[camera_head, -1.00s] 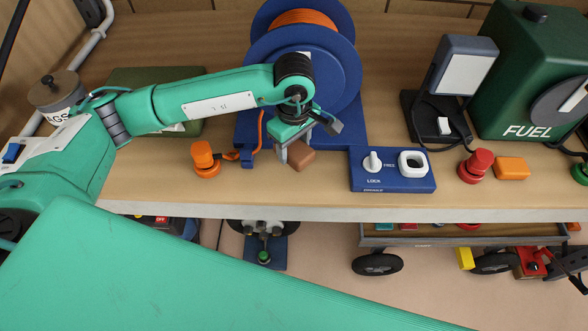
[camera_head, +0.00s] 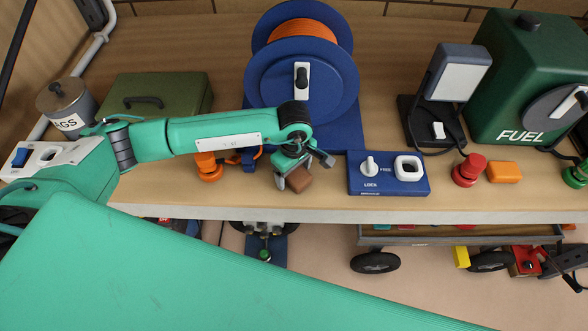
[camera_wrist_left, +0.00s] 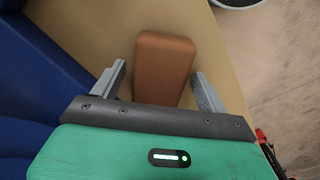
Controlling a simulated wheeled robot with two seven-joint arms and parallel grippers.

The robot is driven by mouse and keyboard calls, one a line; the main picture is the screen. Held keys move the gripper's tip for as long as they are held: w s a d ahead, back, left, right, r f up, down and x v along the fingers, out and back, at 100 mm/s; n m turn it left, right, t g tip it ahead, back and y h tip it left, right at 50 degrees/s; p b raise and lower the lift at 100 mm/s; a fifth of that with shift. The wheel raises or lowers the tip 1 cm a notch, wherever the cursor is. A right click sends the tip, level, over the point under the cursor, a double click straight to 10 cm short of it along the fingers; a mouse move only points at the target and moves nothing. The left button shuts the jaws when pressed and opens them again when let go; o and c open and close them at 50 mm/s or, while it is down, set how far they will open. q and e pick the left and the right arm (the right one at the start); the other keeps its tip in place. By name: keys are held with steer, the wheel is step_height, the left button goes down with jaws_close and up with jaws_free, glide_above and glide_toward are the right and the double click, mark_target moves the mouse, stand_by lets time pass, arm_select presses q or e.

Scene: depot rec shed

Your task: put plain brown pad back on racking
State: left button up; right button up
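The plain brown pad (camera_head: 300,181) is a small block at the front of the wooden racking shelf (camera_head: 250,197), left of the blue lock panel. It appears to rest on the shelf, tilted in the picture. My left gripper (camera_head: 291,173) is just above it, pointing down, and hides part of it. In the left wrist view the pad (camera_wrist_left: 163,62) lies between the two grey fingers (camera_wrist_left: 158,76). A gap shows at the left finger, and the right one is very close or touching. The gripper looks open. My right gripper is not in view.
The blue lock panel (camera_head: 388,188) stands close on the right, the orange button (camera_head: 208,168) on the left, and the blue cable reel (camera_head: 301,92) behind. The shelf's front edge (camera_head: 330,215) is near. A wheeled cart (camera_head: 430,236) stands below.

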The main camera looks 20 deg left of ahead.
mark_target(294, 172)
arm_select(q)
steer(key=shift+r, duration=0.1)
steer(key=shift+r+b, duration=0.25)
steer(key=shift+b, duration=0.05)
step_height(294, 172, up, 11)
steer(key=b, duration=0.4)
steer(key=shift+r+b, duration=0.2)
steer(key=shift+b, duration=0.15)
